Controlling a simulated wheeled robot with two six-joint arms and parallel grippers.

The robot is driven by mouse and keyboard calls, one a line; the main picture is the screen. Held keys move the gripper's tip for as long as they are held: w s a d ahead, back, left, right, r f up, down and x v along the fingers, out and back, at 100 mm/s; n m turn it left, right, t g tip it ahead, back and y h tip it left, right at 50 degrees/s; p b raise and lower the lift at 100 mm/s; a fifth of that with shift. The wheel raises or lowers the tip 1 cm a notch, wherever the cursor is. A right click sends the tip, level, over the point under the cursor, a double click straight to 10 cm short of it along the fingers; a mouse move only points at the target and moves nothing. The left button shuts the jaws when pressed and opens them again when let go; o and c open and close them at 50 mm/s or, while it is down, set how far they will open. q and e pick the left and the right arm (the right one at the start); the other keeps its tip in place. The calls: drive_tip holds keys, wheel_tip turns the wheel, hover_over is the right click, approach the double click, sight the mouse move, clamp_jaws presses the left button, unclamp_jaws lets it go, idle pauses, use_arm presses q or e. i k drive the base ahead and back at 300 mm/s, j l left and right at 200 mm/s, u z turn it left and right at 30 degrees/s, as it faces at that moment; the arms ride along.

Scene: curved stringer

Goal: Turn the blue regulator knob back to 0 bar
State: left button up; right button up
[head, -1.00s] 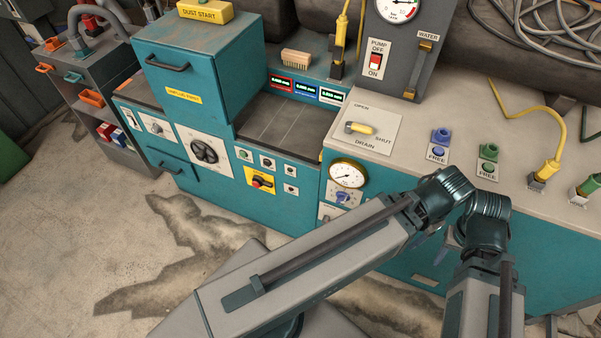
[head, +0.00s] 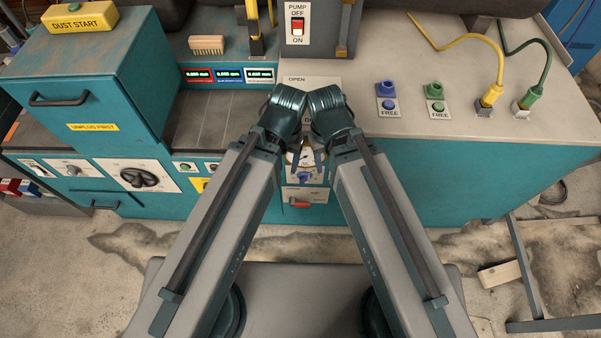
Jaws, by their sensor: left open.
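The blue regulator knob (head: 305,177) shows on the teal front panel, just below a round pressure gauge (head: 306,157). The gauge's needle is too small to read, and its upper rim is hidden by my arms. My left gripper (head: 305,166) is open, its dark fingers showing small in the gap between my arms, around the gauge and close to the knob in the picture. I cannot tell whether it touches the knob. My right gripper is hidden behind its arm.
A red handle (head: 300,204) sits below the knob. The worktop has a blue connector (head: 387,95), a green connector (head: 435,95) and plugged yellow and green cables on the right. A pump switch (head: 297,27) stands above. The teal cabinet (head: 85,75) juts out on the left.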

sight(304, 177)
drive_tip(key=k+l, duration=0.1)
drive_tip(key=k, duration=1.2)
